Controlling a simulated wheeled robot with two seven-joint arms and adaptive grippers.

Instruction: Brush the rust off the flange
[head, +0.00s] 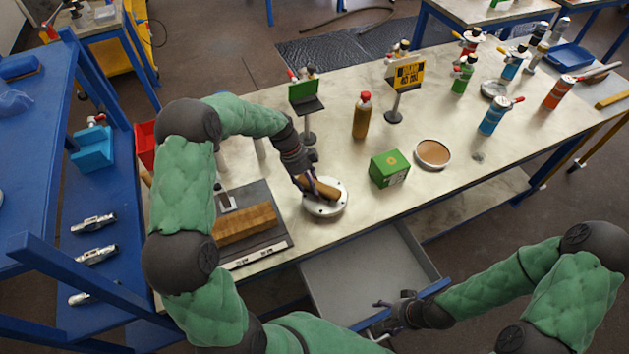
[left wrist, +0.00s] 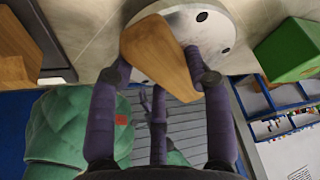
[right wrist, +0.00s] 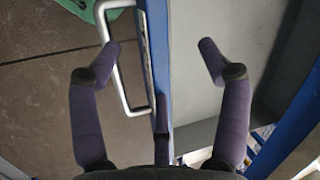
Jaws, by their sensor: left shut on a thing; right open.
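The flange (head: 336,207) is a pale round disc with dark bolt holes, lying on the table at the middle of the head view. It also shows in the left wrist view (left wrist: 207,32). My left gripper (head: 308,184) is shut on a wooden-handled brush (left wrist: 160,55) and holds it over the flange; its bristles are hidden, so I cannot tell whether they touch. Rust cannot be made out. My right gripper (head: 381,316) is open and empty at the front of the drawer, its fingers either side of the drawer's front edge in the right wrist view (right wrist: 163,55).
A grey drawer (head: 350,270) stands pulled out below the table front, with a metal handle (right wrist: 118,70). A green box (head: 389,168), a round dish (head: 432,153) and an amber bottle (head: 362,118) stand right of the flange. A wooden block (head: 245,225) lies left.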

